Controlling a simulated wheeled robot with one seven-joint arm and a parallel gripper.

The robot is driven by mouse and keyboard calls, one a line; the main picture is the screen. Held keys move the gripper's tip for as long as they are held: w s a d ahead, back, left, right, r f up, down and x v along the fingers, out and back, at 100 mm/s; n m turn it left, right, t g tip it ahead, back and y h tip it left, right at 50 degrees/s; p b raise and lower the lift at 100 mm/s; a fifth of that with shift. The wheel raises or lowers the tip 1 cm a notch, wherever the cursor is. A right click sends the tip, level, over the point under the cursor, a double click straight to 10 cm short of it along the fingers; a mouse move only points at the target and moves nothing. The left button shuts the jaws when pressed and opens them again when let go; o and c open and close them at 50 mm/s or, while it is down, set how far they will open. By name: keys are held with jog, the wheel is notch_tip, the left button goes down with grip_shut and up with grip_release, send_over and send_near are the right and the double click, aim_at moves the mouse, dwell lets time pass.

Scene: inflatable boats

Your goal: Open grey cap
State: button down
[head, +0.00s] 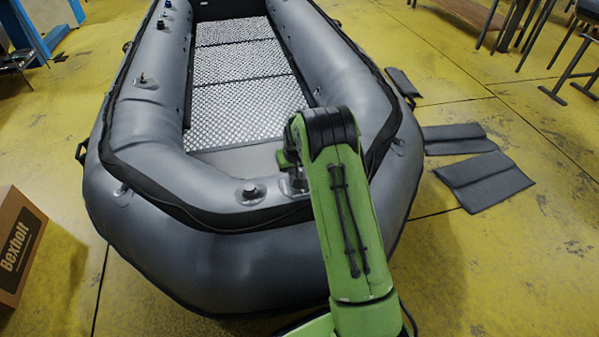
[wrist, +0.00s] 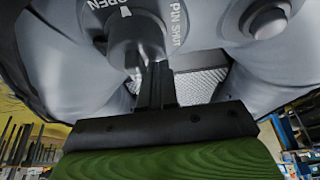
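A grey cap (wrist: 136,38) sits on the grey boat tube, with "OPEN" and partly hidden "SHUT" lettering around it in the wrist view. My gripper (wrist: 152,68) has its dark fingers close together, with the tips at the cap's near edge. I cannot tell whether they pinch part of the cap. In the head view my gripper (head: 291,184) is low over the boat's near end, largely hidden by my green arm. A second round grey cap (wrist: 268,20) shows at the upper right of the wrist view. It also shows left of my gripper in the head view (head: 250,191).
The grey inflatable boat (head: 205,262) lies on a yellow floor, its metal deck (head: 245,108) clear. A cardboard box (head: 20,248) stands at left. Dark flat pads (head: 483,178) lie on the floor at right. Benches or chairs stand at the upper right.

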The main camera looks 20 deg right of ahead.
aim_at(300, 169)
jog(key=shift+s+d+f+g, duration=0.15)
jog(key=shift+s+d+f, duration=0.15)
jog(key=shift+d, duration=0.3)
jog(key=shift+s+d+f+g, duration=0.15)
jog(key=shift+s+d, duration=0.1)
jog(key=shift+d, duration=0.3)
jog(key=shift+s+d+r+p, duration=0.15)
jog(key=shift+d+r+p, duration=0.45)
jog(key=shift+d+r, duration=0.4)
jog(key=shift+f, duration=0.1)
jog(key=shift+w+a+r+p, duration=0.25)
jog(key=shift+a+r+p, duration=0.15)
jog(key=shift+a+r, duration=0.1)
jog(key=shift+w+a+r+p, duration=0.25)
jog(key=shift+a+r+p, duration=0.1)
jog(key=shift+r, duration=0.15)
jog(key=shift+w+a+r+p, duration=0.3)
jog(key=shift+a+r, duration=0.25)
jog(key=shift+a, duration=0.15)
jog(key=shift+w+a+r+p, duration=0.2)
jog(key=shift+a+r+p, duration=0.1)
jog(key=shift+a+r, duration=0.35)
jog(key=shift+w+a+r+p, duration=0.3)
jog(key=shift+a+r, duration=0.15)
jog(key=shift+a, duration=0.3)
